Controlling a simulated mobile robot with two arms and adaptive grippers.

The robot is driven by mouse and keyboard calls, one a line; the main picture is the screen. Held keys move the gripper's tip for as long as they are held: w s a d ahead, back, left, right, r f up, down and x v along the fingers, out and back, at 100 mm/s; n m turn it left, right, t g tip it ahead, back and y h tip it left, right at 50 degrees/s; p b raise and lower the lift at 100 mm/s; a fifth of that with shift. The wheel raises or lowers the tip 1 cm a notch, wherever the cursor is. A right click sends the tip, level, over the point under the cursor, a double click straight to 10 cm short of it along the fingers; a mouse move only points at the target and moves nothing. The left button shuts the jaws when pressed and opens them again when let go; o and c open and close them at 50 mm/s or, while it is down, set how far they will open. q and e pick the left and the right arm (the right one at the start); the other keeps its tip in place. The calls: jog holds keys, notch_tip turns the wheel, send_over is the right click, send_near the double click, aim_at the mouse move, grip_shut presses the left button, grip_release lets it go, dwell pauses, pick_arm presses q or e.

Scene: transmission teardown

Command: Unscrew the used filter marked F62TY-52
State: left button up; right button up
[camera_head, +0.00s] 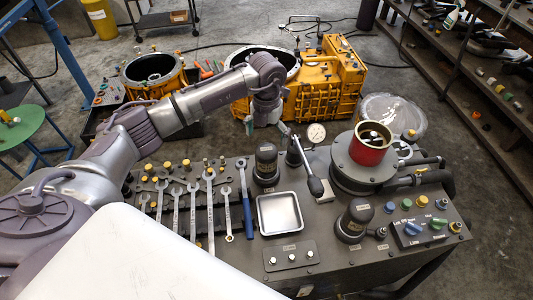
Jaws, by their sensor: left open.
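My left arm reaches in from the left, and its gripper (266,124) points down, open and empty, above the bench's back edge. In the picture it is just above a dark, upright cylinder (266,162) that looks like a filter, apart from it. A second dark cylinder (354,220) stands at the front right of the bench. A red can (370,143) with an open top sits in a round grey holder (340,176). Markings are too small to read, so I cannot tell which is F62TY-52. My right gripper is out of view.
A metal tray (280,225) and several wrenches (193,208) lie on the bench (330,268). A yellow transmission housing (325,85) stands behind.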

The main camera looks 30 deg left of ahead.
aim_at(266, 149)
pick_arm(q)
jog(key=shift+m, duration=0.8)
jog(key=shift+a+m, duration=0.1)
jog(key=shift+m, duration=0.7)
notch_tip(266, 149, down, 6)
jog(key=b, duration=0.5)
jog(key=shift+f+b, duration=0.25)
jog(key=shift+b, duration=0.15)
jog(key=shift+f+b, duration=0.45)
jog(key=shift+f, duration=0.15)
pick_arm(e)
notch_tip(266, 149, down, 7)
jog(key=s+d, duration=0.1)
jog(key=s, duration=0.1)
